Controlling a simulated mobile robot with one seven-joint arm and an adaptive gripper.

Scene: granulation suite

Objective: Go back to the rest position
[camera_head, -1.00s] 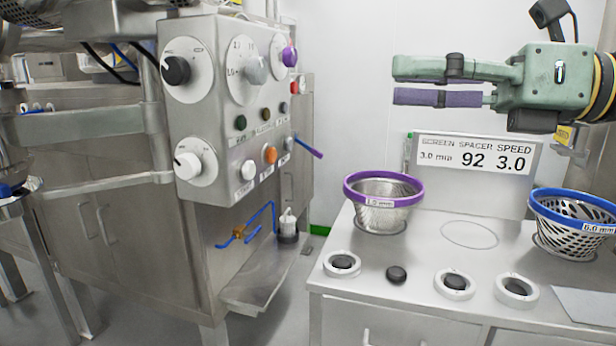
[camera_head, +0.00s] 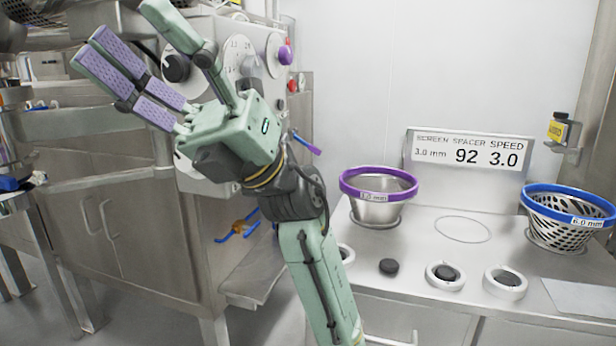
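My gripper (camera_head: 150,62) is raised at the upper left, in front of the steel control panel (camera_head: 232,35). Its green fingers with purple pads are spread apart, with nothing between them. It points up and to the left. My arm comes up from the bottom middle and hides the lower part of the panel, including most of its buttons and the lower dial.
An empty circle lies between the baskets. A yellow-labelled bottle (camera_head: 558,128) stands on a wall bracket.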

